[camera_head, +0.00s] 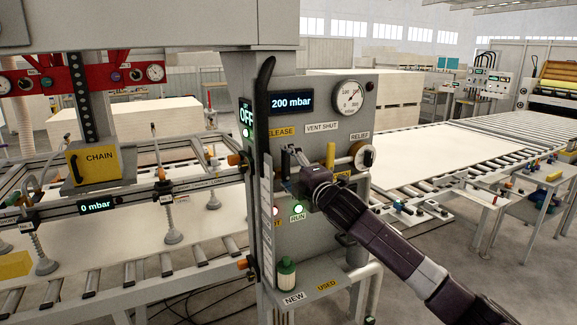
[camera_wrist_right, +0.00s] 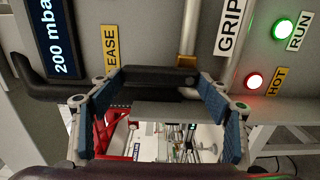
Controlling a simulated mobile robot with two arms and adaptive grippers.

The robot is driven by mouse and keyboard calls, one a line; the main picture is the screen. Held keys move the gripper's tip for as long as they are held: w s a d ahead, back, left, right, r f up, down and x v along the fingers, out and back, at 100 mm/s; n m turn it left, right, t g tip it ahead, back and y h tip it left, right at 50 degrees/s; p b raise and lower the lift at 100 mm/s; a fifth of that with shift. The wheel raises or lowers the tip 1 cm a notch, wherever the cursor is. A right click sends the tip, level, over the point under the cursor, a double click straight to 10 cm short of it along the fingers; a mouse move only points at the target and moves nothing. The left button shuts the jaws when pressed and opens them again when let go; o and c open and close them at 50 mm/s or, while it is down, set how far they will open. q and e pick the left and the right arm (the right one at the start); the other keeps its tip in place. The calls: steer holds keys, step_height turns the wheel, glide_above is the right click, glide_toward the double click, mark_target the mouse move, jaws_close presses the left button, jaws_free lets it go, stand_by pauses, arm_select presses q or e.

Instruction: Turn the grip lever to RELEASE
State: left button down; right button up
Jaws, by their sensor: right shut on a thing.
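My right gripper (camera_head: 296,172) is at the front of the grey control panel (camera_head: 310,115), just below the RELEASE label (camera_head: 280,132). In the wrist view my right gripper (camera_wrist_right: 160,88) has its blue-padded fingers at the two ends of a dark bar, the grip lever's handle (camera_wrist_right: 150,76), and is shut on it. The handle lies between the RELEASE label (camera_wrist_right: 111,45) and the GRIP label (camera_wrist_right: 230,25). In the head view the gripper hides most of the lever. The left gripper is not in view.
A tall black handle (camera_head: 263,100) stands at the panel's left edge, close to my gripper. A yellow bar (camera_head: 331,153) and a relief knob (camera_head: 364,157) sit to the right. A green-capped bottle (camera_head: 286,272) stands on the shelf below. The display reads 200 mbar (camera_head: 291,103).

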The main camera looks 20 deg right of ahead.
steer(key=shift+d+r, duration=0.25)
steer(key=shift+r, duration=0.1)
steer(key=o, duration=1.4)
steer(key=shift+c, duration=0.2)
steer(key=shift+o, duration=1.4)
steer(key=shift+w+f, duration=0.1)
steer(key=shift+w, duration=0.1)
steer(key=shift+o, duration=0.2)
steer(key=shift+w+f, duration=0.1)
steer(key=shift+f, duration=0.1)
steer(key=shift+s, duration=0.2)
steer(key=shift+s+a, duration=0.1)
steer(key=shift+s, duration=0.4)
steer(key=s, duration=1)
steer(key=shift+s+d, duration=0.3)
steer(key=shift+s, duration=0.05)
